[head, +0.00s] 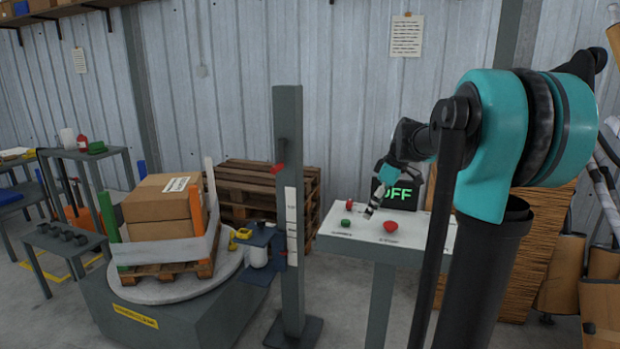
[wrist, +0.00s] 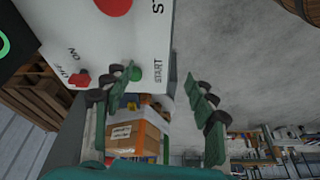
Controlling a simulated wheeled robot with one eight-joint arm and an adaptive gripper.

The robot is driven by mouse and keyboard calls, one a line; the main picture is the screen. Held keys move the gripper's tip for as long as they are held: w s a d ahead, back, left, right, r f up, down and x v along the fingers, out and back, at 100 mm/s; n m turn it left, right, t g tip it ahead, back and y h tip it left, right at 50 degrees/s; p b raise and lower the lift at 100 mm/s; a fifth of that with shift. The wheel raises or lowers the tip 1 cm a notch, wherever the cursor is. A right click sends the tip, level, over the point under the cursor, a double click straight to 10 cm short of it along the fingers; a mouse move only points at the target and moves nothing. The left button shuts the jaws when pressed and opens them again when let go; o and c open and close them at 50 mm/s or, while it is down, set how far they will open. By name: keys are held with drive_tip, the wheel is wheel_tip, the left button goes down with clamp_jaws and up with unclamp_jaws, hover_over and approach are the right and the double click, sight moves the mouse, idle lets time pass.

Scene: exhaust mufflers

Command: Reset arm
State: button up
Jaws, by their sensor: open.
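My arm reaches from the right side of the head view over a white control panel (head: 336,240). My gripper (head: 369,213) hangs above the panel, between the green button (head: 346,223) and the large red button (head: 390,226). In the wrist view my gripper (wrist: 161,77) is open, with nothing between its fingers. There the green START button (wrist: 135,74) appears beside the tip of the left finger; I cannot tell whether they touch. A small red ON/OFF switch (wrist: 80,79) and the large red button (wrist: 113,4) also show there.
A display (head: 398,194) behind the panel reads "OFF". A grey post (head: 289,200) stands left of the panel. Further left, boxes (head: 165,207) sit on a pallet on a round turntable (head: 160,290). Wooden pallets (head: 240,185) stand by the wall.

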drive_tip(key=s+f+m+t+h, duration=0.2)
drive_tip(key=s+f+m, duration=1)
drive_tip(key=s+f, duration=1)
drive_tip(key=s+h, duration=0.1)
drive_tip(key=s, duration=0.2)
drive_tip(key=shift+s+h, duration=0.15)
drive_tip(key=shift+h, duration=0.15)
drive_tip(key=shift+a, duration=0.15)
